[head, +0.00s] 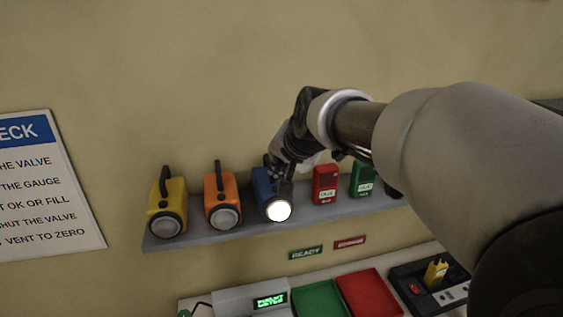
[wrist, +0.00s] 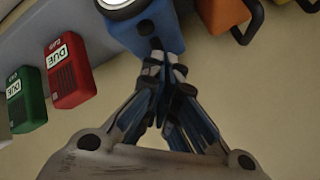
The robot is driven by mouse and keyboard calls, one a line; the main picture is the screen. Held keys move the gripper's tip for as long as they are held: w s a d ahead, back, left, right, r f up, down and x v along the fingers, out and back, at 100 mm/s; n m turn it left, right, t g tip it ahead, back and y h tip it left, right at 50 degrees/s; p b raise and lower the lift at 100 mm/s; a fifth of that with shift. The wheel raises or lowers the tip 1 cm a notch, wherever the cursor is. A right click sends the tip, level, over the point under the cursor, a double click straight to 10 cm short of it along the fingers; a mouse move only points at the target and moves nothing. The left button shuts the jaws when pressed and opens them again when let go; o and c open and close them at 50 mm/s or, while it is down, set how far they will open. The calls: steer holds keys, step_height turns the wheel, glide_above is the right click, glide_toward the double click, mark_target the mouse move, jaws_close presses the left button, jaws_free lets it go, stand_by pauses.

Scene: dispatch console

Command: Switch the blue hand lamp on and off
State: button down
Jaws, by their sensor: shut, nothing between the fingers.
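The blue hand lamp (head: 262,183) stands on the grey wall shelf, third from the left. Its round front glows bright white, so it is lit. In the wrist view the lamp's blue body (wrist: 160,28) is at the top, with part of its pale lens at the edge. My gripper (head: 280,170) is at the lamp's top and right side. In the wrist view my gripper (wrist: 163,62) is shut and empty, its fingertips together right at the lamp's body. I cannot tell whether they touch it.
A yellow lamp (head: 168,205) and an unlit orange lamp (head: 221,198) stand left on the shelf (head: 300,217). A red device (head: 325,184) and a green device (head: 362,179) stand close on the right. Below are green (head: 318,301) and red (head: 369,293) trays.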

steer(key=shift+r+p, duration=1.2)
steer(key=shift+r, duration=0.75)
steer(key=shift+f, duration=0.1)
steer(key=s+d+f+n+g+h+b, duration=0.1)
steer(key=s+d+f+b, duration=0.4)
steer(key=s+f, duration=0.5)
steer(key=s+d+f+n+g+h+b, duration=0.1)
steer(key=s+d+f+b, duration=0.4)
steer(key=s+f, duration=0.5)
steer(key=s+d+f+n+g+h+b, duration=0.1)
steer(key=s+d+f+b, duration=0.4)
steer(key=s, duration=0.9)
step_height(320, 180, down, 5)
steer(key=n+g+b, duration=0.1)
steer(key=b, duration=0.2)
steer(key=shift+d+n, duration=0.3)
steer(key=shift+d, duration=0.1)
steer(key=shift+r, duration=0.15)
